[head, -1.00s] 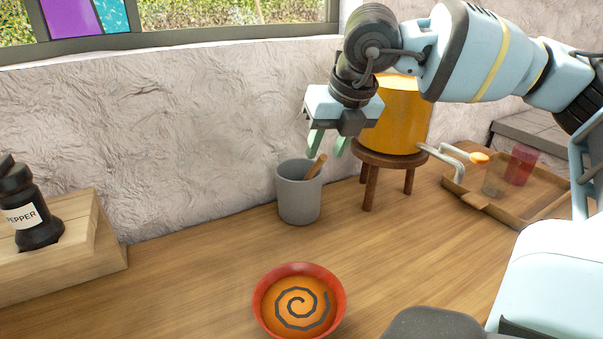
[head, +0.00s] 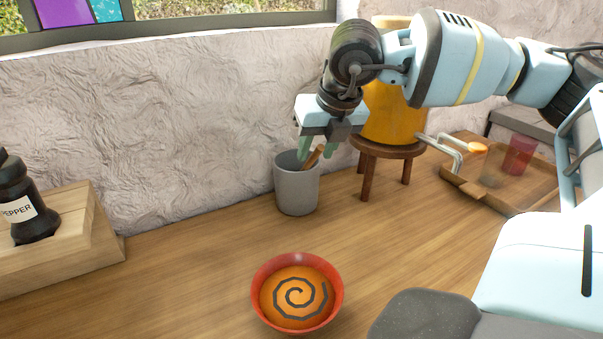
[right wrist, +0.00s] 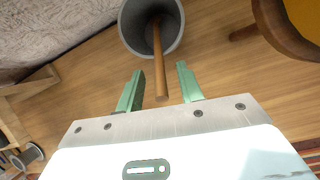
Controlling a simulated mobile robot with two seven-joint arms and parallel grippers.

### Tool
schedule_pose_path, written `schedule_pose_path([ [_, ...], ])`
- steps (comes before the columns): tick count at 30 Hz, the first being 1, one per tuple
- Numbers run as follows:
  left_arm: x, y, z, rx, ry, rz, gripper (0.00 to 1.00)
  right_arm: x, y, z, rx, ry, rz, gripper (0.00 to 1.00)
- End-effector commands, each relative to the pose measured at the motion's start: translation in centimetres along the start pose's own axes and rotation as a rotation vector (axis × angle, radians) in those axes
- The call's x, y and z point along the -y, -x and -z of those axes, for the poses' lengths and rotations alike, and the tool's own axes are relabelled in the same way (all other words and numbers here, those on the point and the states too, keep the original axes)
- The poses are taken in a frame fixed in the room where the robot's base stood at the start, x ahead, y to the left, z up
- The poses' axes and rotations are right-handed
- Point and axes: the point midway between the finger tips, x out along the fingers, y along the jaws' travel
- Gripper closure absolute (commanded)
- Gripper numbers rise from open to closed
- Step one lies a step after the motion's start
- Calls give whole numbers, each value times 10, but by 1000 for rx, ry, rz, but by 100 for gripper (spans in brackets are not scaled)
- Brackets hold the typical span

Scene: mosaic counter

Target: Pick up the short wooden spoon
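The short wooden spoon (head: 314,156) leans in a grey cup (head: 297,190) on the counter, with its handle sticking out over the rim. In the right wrist view the spoon handle (right wrist: 160,62) points out of the grey cup (right wrist: 130,30) towards my gripper, and its lower end is hidden in the cup. My right gripper (head: 317,150) is just above the cup. Its green fingers are open, and in the right wrist view (right wrist: 158,90) the handle's end lies between them without visible contact. My left gripper is not in view.
A red bowl (head: 334,306) with orange contents stands in front. A yellow-orange pot (head: 392,115) rests on a wooden stool (head: 380,151) right of the cup. A wooden tray (head: 530,193) with cups is farther right. A pepper mill (head: 27,209) stands on a wooden block (head: 95,230) at left.

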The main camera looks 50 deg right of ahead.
Motion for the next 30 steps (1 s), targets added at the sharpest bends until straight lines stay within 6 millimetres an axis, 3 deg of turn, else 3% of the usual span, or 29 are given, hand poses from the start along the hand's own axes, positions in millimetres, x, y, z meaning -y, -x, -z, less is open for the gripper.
schedule_pose_path([
  [7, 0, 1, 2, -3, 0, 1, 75, -1, -29, 0, -2, 1, 1, 63],
  [17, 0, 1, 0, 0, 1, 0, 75, -1, -35, -1, 0, 1, 0, 63],
  [26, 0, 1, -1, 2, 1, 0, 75, -1, -34, -1, 0, 1, 0, 100],
  [30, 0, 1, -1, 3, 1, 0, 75, -1, -34, -1, 1, 1, 0, 100],
])
